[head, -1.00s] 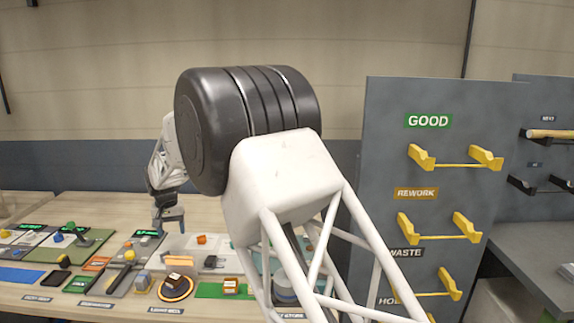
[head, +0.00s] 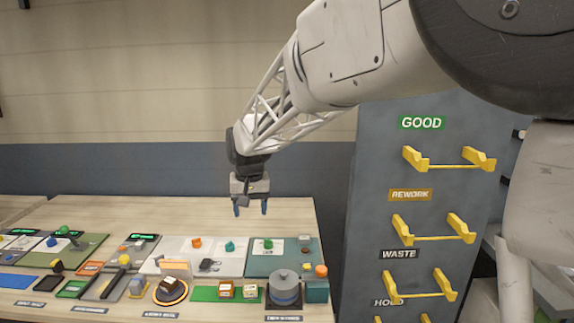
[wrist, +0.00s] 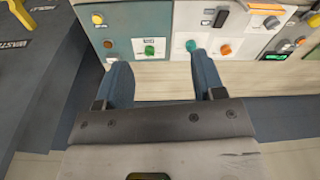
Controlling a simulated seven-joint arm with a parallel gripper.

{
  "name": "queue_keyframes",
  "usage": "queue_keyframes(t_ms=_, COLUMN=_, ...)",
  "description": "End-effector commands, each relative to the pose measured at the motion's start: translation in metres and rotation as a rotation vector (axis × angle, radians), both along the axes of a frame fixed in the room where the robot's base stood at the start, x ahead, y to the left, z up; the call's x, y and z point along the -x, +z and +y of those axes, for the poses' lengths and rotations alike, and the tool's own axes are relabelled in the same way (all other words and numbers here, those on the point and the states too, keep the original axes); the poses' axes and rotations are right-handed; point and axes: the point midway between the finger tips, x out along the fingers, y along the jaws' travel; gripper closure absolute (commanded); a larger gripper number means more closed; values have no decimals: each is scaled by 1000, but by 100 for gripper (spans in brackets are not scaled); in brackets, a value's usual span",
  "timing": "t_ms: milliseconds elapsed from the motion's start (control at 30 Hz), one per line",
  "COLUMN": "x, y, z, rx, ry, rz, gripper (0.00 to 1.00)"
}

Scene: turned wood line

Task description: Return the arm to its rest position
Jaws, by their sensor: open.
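My gripper (head: 250,208) hangs over the back part of the wooden bench, above the bare strip behind the mats. Its two blue fingers point down and stand apart, with nothing between them. In the wrist view my gripper (wrist: 160,80) shows both fingers spread, with bare wood and the edge of the mats beyond them. My arm reaches in from the upper right of the head view, and its near links cover part of the right side.
A grey rack panel (head: 376,185) with yellow hooks (head: 449,158) stands right of the bench. The bench (head: 120,212) carries a teal mat (head: 262,262), a white mat, a grey round pot (head: 284,286) and several small coloured pieces. The bench's back strip is clear.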

Motion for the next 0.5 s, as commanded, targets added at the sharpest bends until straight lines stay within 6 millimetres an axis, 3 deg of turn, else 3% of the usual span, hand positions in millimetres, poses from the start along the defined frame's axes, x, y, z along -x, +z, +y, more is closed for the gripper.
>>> queue_keyframes(t_ms=100, x=23, y=11, z=-34, rx=-3, ry=-18, rz=-11, gripper=37)
queue_keyframes(t_ms=500, x=108, y=31, z=-128, rx=-5, ry=-67, rz=-45, gripper=37)
